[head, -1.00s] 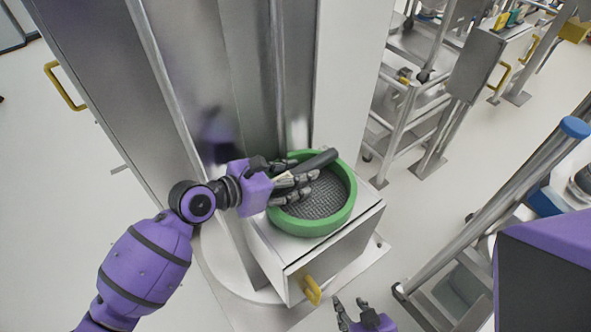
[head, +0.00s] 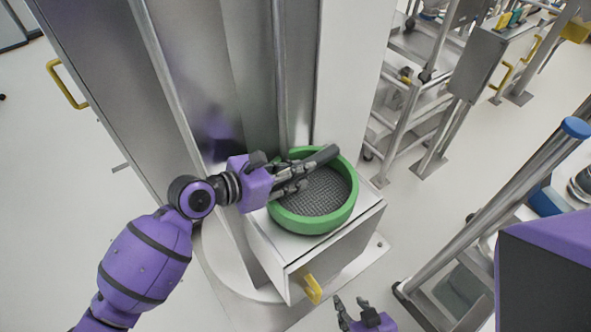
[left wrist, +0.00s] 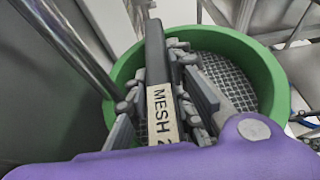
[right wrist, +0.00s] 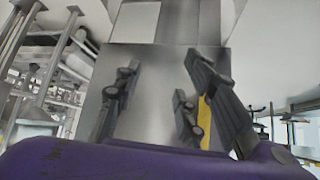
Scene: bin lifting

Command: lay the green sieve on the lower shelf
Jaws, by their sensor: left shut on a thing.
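The green sieve (head: 318,221) is a round green ring with a grey mesh floor, over the top of a pale metal box (head: 290,268) beside the column. It looks level; I cannot tell if it touches the box top. A dark bar-shaped handle (head: 322,157) lies across its back rim. My left gripper (head: 296,178) is shut on this handle, which bears a "MESH" label in the left wrist view (left wrist: 163,105). There the sieve's rim (left wrist: 272,85) curves behind the fingers. My right gripper (head: 356,308) is empty and open, low in front of the box.
The tall metal column (head: 345,75) stands right behind the box. A yellow handle (head: 313,288) sticks out from the box's front. Metal racks (head: 408,110) stand at the back right, and a slanted metal frame (head: 500,195) at the right. Pale floor is open at the left.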

